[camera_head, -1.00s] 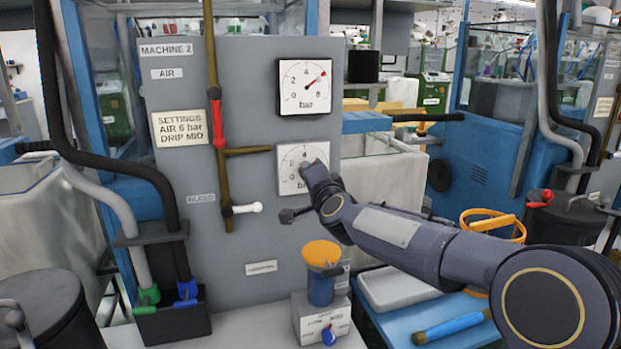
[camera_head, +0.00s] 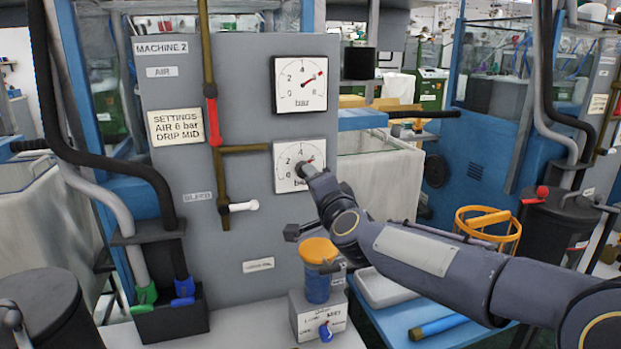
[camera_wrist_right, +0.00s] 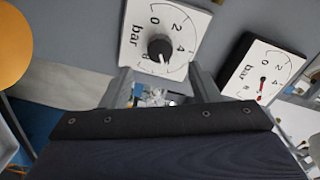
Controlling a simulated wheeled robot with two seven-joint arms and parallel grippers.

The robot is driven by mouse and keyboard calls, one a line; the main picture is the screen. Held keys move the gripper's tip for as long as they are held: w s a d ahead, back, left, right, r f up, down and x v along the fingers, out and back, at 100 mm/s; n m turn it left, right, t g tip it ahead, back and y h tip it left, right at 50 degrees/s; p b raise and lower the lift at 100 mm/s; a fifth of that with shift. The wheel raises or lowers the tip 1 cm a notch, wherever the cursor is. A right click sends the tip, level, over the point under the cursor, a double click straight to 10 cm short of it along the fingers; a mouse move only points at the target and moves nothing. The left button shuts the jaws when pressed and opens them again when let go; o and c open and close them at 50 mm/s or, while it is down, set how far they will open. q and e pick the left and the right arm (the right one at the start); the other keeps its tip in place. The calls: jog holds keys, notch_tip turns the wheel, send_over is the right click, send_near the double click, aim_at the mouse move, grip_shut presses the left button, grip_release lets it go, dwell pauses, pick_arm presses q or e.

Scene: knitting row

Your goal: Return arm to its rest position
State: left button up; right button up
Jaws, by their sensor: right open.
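My right arm reaches in from the right in the head view. My right gripper (camera_head: 305,205) is in front of the machine panel (camera_head: 240,110), fingers apart and empty, by the lower gauge (camera_head: 286,178). In the right wrist view the open fingers (camera_wrist_right: 160,78) point at the panel below the lower gauge (camera_wrist_right: 180,18). The gauge's dark round knob (camera_wrist_right: 160,47) with a white mark shows beyond them, not gripped. In the head view a fingertip overlaps the lower gauge's face, so its reading is partly hidden. My left gripper is not in view.
The upper gauge (camera_head: 302,85) has a red-tipped needle. A yellow-capped blue cup (camera_head: 318,280) stands on a small box below the gripper. A blue table (camera_head: 400,325) with a white tray lies under the forearm. A brown pipe (camera_head: 211,60) with red and white handles runs left.

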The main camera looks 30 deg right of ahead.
jog(key=shift+s+a, duration=0.15)
jog(key=shift+s, duration=0.4)
jog(key=s+a+f+n+g+y, duration=0.4)
jog(key=s+a+f+n+g, duration=0.25)
jog(key=s+f, duration=0.6)
jog(key=s+a+f+n+g+y, duration=0.45)
jog(key=s+a+f+n, duration=0.4)
jog(key=s, duration=0.65)
notch_tip(320, 180, up, 13)
jog(key=s+p, duration=0.1)
jog(key=p, duration=1.4)
jog(key=shift+s+d+g, duration=0.15)
jog(key=shift+d+g, duration=0.05)
jog(key=shift+g, duration=0.1)
